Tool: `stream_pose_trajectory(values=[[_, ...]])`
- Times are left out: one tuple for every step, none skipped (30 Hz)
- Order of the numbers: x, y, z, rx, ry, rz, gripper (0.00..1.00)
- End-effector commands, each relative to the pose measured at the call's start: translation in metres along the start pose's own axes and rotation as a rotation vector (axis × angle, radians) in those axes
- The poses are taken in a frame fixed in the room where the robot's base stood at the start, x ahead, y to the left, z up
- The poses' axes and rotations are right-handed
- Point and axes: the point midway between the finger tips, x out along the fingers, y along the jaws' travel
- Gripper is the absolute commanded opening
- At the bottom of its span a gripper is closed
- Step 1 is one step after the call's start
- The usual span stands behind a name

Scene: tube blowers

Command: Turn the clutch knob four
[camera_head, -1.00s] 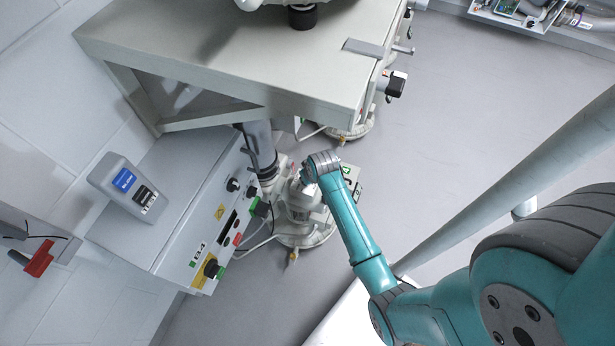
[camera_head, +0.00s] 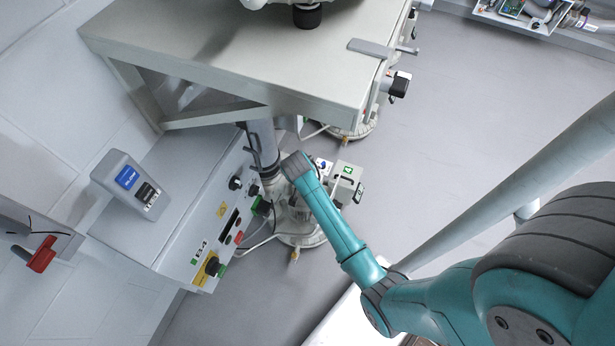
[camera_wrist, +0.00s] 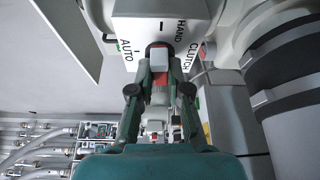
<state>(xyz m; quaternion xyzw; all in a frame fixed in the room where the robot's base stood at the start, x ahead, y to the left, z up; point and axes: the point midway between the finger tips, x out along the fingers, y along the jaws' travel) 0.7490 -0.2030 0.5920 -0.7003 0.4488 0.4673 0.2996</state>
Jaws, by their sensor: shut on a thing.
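In the wrist view, a white switch box (camera_wrist: 130,27) carries the words AUTO, HAND and CLUTCH around a small dark and red knob (camera_wrist: 160,53). My gripper (camera_wrist: 160,66) is shut on this knob, one finger on each side. The fingers partly cover the knob, so I cannot tell its exact setting. In the head view, a light box with green labels (camera_head: 346,178) sits on the round machine base below the table, just right of my wrist. My gripper is hidden there behind my wrist.
A grey table (camera_head: 230,60) overhangs the machine. A control cabinet (camera_head: 170,240) with knobs and a green plug stands at the left, with a grey labelled box (camera_head: 130,185) on top. A thick grey pipe (camera_wrist: 285,60) is close right of my gripper.

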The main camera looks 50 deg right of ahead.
Motion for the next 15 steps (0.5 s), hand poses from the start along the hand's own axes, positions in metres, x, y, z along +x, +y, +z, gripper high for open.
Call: stream_pose_trajectory(values=[[0.0006,-0.0002,0.0012,0.015,-0.003,0.008,0.00],[0.0006,-0.0002,0.0011,0.025,-0.003,0.012,0.00],[0.0005,-0.0002,0.0010,0.036,-0.003,0.017,0.00],[0.0005,-0.0002,0.0009,0.044,-0.003,0.021,0.00],[0.0005,-0.0002,0.0009,0.050,-0.003,0.023,0.00],[0.0005,-0.0003,0.0009,0.057,-0.003,0.026,0.00],[0.0005,-0.0003,0.0009,0.062,-0.003,0.028,0.00],[0.0005,-0.0004,0.0009,0.067,-0.003,0.029,0.00],[0.0005,-0.0004,0.0009,0.071,-0.003,0.031,0.00],[0.0005,-0.0004,0.0009,0.073,-0.003,0.032,0.00],[0.0005,-0.0004,0.0010,0.074,-0.003,0.032,0.00],[0.0005,-0.0005,0.0010,0.076,-0.003,0.033,0.00],[0.0005,-0.0004,0.0010,0.076,-0.003,0.033,0.00],[0.0005,-0.0005,0.0011,0.077,-0.003,0.033,0.00],[0.0005,-0.0004,0.0011,0.077,-0.003,0.033,0.00]])
